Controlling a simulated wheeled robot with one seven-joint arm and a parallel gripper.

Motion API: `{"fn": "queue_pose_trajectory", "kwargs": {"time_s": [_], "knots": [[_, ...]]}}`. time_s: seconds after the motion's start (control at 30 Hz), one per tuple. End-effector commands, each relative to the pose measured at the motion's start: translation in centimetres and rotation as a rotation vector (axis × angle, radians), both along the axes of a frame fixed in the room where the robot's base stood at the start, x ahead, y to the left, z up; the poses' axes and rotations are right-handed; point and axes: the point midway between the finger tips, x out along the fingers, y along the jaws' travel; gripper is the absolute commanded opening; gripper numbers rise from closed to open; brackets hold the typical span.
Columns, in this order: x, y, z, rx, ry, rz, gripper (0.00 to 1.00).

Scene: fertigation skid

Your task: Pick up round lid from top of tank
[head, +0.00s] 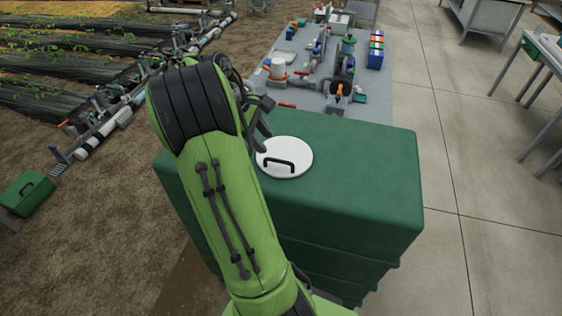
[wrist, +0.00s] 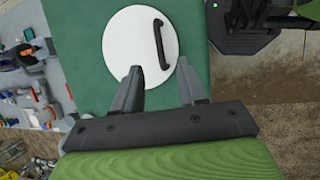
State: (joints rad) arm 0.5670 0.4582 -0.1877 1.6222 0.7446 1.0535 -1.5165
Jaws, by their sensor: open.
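The round lid (head: 297,153) is a white disc with a black bar handle (head: 280,163). It lies flat on top of the green tank (head: 370,180). My gripper (wrist: 160,78) is open and empty. Its left fingertip overlaps the lid's lower part in the picture, and the right one lies near the lid's lower right edge. The gap between fingertips and lid is hard to judge.
Behind the tank, a grey skid surface (head: 312,103) carries pipes, valves and a blue bin stack (head: 375,52). Soil beds with a pipe line lie at left, beside a green case (head: 27,193). A table stands at right, with open concrete floor (head: 455,150) between.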

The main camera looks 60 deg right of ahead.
Motion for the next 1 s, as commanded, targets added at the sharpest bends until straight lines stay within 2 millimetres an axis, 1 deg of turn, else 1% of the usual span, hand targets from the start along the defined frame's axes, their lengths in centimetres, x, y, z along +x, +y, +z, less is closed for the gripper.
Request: {"fn": "queue_pose_trajectory", "kwargs": {"time_s": [0.03,0.1,0.27,0.5,0.6,0.77,0.8,0.87,1.0], "knots": [[-0.6,-0.3,-1.8,0.002,0.001,-0.006,0.41],[-1.1,-0.7,-3.0,0.001,0.001,-0.004,0.41],[-1.8,-1.1,-4.5,0.001,-0.001,-0.003,0.41],[-3.5,-2.3,-8.2,0.002,0.0,-0.004,0.41],[-3.7,-2.5,-8.8,0.0,0.0,-0.002,0.41],[-3.6,-2.5,-8.7,0.0,-0.001,-0.001,0.41],[-3.6,-2.5,-8.7,-0.001,-0.001,-0.002,0.38],[-3.6,-2.5,-8.7,-0.001,-0.001,-0.002,0.29],[-3.6,-2.5,-8.6,-0.001,-0.001,-0.002,0.08]]}}
